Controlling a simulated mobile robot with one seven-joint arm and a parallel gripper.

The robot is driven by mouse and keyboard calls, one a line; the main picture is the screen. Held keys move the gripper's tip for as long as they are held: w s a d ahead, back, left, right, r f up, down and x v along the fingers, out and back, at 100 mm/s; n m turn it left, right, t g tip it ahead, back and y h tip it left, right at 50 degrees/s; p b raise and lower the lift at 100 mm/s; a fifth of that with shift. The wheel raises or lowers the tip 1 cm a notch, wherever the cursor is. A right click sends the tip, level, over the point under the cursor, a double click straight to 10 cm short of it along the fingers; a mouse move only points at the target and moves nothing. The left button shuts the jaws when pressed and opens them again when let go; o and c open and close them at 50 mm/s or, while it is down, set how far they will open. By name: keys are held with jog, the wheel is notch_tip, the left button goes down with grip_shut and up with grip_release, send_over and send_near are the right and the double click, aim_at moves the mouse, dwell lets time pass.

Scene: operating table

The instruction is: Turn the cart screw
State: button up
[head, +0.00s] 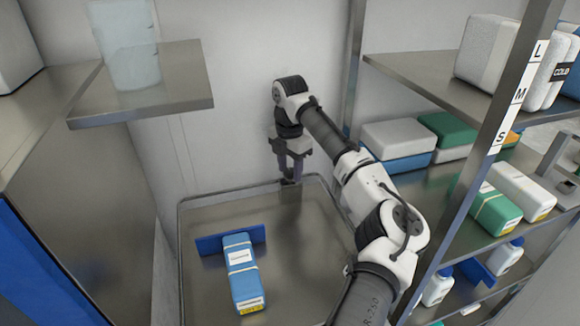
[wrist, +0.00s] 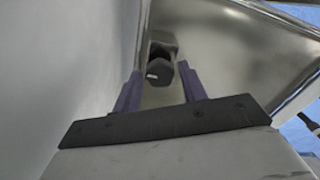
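The cart screw (wrist: 160,71) is a dark knob with a small white mark, at the far edge of the metal cart in the wrist view. My gripper (wrist: 159,80) has its two fingers apart, one on each side of the screw in the picture. Nothing shows between the fingers except the screw beyond or between their tips; I cannot tell whether they touch it. In the head view my gripper (head: 290,182) points down at the back rim of the cart (head: 310,245). The screw cannot be made out there.
A blue box (head: 241,270) and a blue upright piece (head: 212,245) lie on the cart. A metal shelf rack (head: 415,82) with several boxes stands to the right. A wall (head: 235,110) is close behind my gripper. A small shelf (head: 150,90) juts out at the upper left.

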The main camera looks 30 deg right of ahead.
jog(key=c, duration=0.7)
